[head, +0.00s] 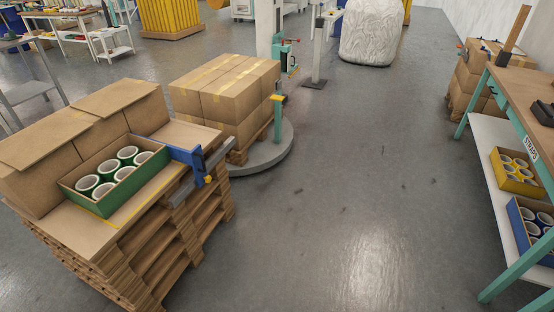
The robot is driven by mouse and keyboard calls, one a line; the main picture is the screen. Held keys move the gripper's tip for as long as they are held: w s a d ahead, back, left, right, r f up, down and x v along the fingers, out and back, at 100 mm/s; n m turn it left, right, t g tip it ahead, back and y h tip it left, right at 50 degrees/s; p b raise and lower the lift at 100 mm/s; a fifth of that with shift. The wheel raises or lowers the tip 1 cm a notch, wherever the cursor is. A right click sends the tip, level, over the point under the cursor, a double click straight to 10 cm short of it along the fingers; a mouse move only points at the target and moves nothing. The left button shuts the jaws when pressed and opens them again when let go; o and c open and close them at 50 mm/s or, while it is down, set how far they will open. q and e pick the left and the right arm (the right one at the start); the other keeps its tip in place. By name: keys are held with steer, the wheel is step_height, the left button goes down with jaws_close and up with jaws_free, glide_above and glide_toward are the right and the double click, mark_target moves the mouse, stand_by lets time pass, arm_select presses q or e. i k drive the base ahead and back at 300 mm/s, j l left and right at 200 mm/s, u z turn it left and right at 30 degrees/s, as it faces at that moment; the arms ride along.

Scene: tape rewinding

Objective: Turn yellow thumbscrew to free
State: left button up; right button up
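A small yellow knob (208,180) shows at the lower end of a blue bracket (186,153) with a grey bar (212,160), at the right edge of the near pallet stack. It may be the thumbscrew; it is too small to tell its shape or how far it is turned. Neither of my grippers is in view.
A green-sided box (102,205) of several tape rolls sits on the near pallet stack (165,240). Stacked cartons (226,82) stand on a round turntable (266,160). A teal-legged bench (480,125) with yellow and blue roll boxes stands right. The middle floor is clear.

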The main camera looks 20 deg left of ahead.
mark_target(209, 178)
steer(key=i+l+z, duration=0.2)
steer(key=i, duration=1.05)
steer(key=i+u, duration=0.35)
steer(key=i+l+u, duration=0.15)
steer(key=u, duration=0.25)
steer(key=i+l+u, duration=0.2)
steer(key=i+u, duration=0.15)
